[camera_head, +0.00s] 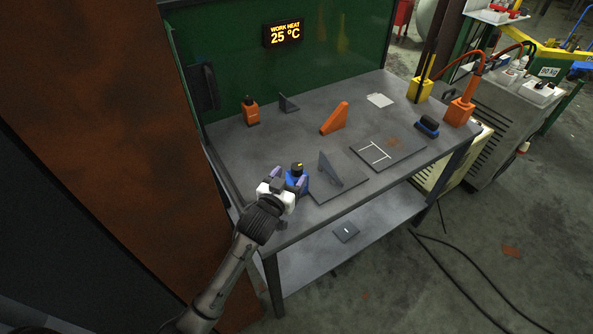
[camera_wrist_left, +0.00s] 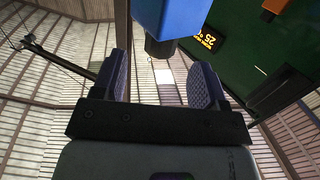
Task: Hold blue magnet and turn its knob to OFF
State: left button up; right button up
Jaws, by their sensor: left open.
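The blue magnet (camera_head: 296,184) stands near the table's front left edge, beside a grey base plate. Its black knob (camera_head: 297,168) is on top and bears a yellow mark; I cannot read its setting. My left gripper (camera_head: 289,177) is open at the magnet, with a purple finger on either side. In the left wrist view, the blue magnet (camera_wrist_left: 183,16) and its dark knob (camera_wrist_left: 160,48) show beyond the open left gripper (camera_wrist_left: 160,76), near the gap between the fingers. Whether a finger touches the magnet cannot be told. My right gripper is out of view.
A grey upright plate (camera_head: 329,170) stands just right of the magnet. An orange magnet (camera_head: 251,114), an orange wedge (camera_head: 334,120) and a marked plate (camera_head: 390,153) are farther off. A blue-black block (camera_head: 427,126) lies at the right. A green screen (camera_head: 330,40) closes the back.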

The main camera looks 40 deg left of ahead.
aim_at(294, 171)
pick_arm(q)
jog(key=shift+b+x, duration=0.5)
jog(key=shift+x, duration=2.05)
grip_shut()
